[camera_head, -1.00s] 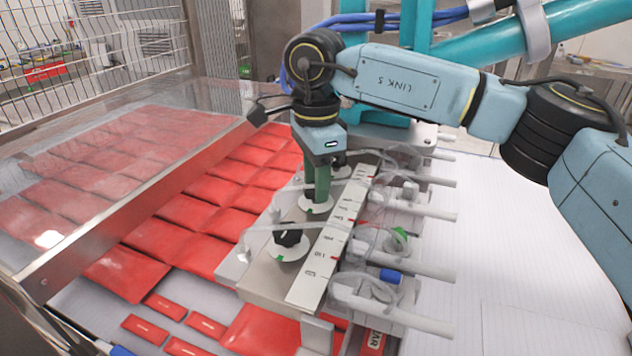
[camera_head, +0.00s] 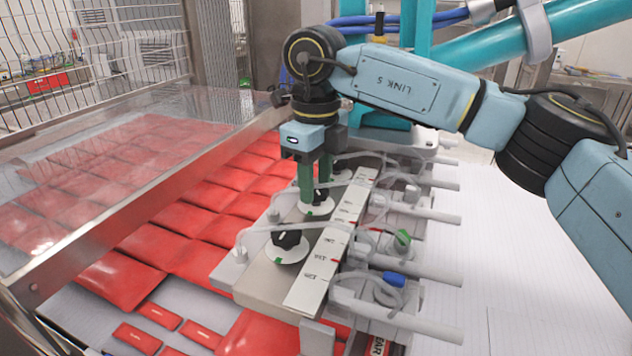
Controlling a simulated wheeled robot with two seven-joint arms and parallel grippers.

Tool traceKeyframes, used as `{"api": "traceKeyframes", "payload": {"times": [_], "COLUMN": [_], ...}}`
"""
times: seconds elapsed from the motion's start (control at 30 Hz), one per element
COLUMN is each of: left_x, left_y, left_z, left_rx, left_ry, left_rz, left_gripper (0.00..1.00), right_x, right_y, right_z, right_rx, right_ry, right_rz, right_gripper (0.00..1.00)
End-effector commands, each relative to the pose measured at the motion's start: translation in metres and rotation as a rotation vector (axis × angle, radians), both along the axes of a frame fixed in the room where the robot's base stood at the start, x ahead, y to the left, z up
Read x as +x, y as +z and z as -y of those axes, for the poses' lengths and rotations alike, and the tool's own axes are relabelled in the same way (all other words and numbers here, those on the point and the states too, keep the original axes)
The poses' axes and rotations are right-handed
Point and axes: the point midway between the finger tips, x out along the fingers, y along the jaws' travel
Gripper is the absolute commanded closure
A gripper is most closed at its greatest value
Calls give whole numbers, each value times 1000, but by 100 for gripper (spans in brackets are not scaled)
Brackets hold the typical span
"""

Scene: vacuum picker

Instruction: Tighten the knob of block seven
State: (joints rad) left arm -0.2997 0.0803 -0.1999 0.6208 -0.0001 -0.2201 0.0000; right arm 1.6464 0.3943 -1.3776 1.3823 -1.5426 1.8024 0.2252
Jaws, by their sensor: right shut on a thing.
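My right gripper (camera_head: 314,190) points straight down, its green fingers shut on a black knob (camera_head: 319,196) over a white round dial on the metal bar. The fingers partly hide that knob. A nearer black knob (camera_head: 287,239) stands free on its own white dial with a green mark. Part of a further dial (camera_head: 341,172) shows behind the gripper. A white label strip (camera_head: 325,254) runs beside the knobs, its print too small to read surely, so I cannot tell which block is seven. My left gripper is not in view.
Clear hoses and grey tube fittings (camera_head: 400,268) line the bar's right side, with a blue (camera_head: 394,279) and a green (camera_head: 402,238) part. Red packets (camera_head: 115,276) lie left under a clear guard with a metal edge (camera_head: 150,205). The white surface at right is clear.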

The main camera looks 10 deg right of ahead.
Motion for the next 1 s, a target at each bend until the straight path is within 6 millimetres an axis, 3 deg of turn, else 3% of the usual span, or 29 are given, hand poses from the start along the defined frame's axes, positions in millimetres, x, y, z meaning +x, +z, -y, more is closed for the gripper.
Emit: {"api": "traceKeyframes", "payload": {"times": [0.5, 1.0], "left_x": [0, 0], "left_y": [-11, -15], "left_z": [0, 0], "left_rx": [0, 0], "left_ry": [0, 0], "left_rz": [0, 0], "left_gripper": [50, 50], "right_x": [0, 1], "right_y": [1, 2], "right_z": [0, 0], "right_rx": [1, 3], "right_ry": [-466, -692], "right_rz": [3, 3], "right_gripper": [86, 86]}}
